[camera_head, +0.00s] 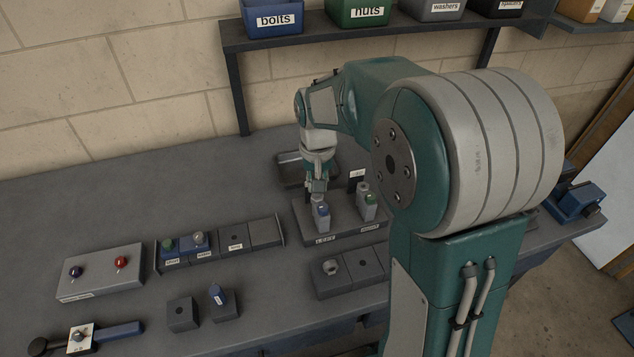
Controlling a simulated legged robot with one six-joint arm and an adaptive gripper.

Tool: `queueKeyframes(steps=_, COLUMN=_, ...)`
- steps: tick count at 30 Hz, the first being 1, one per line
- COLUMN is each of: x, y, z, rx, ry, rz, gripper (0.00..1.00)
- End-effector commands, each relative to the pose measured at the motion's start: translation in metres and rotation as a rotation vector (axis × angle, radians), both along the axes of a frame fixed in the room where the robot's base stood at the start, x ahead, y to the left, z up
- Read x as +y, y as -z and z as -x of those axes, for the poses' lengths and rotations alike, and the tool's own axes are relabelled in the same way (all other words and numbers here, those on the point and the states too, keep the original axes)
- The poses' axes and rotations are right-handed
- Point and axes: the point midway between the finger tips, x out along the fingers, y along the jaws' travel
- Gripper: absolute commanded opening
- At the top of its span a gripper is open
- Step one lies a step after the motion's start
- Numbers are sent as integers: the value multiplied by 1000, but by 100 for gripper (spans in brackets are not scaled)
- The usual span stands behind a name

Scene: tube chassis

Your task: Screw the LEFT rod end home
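My gripper (317,190) points straight down over a dark fixture plate (345,234) towards the back of the bench. Directly under it stands a grey upright piece with a blue mark (321,216), the left of two on the plate. The fingertips meet or overlap its top in this view; I cannot tell whether they grip it. The right upright piece, with a green mark (368,207), stands apart from the gripper. Which part is the left rod end is too small to make out, and the finger opening is not clear.
A grey box with two knobs (100,272), a row of dark blocks (235,240), two small blocks (183,313) and a blue-handled tool (118,331) lie left. A block with a nut-like ring (330,284) is in front. A shelf with bins (274,22) hangs behind.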

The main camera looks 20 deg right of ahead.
Motion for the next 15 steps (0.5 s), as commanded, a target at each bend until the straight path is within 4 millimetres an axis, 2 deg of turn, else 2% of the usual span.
queueKeyframes(steps=6, x=0, y=3, z=3, rx=12, ry=-32, rz=-1, gripper=0)
queueKeyframes(steps=15, x=0, y=4, z=3, rx=12, ry=-357, rz=-2, gripper=0)
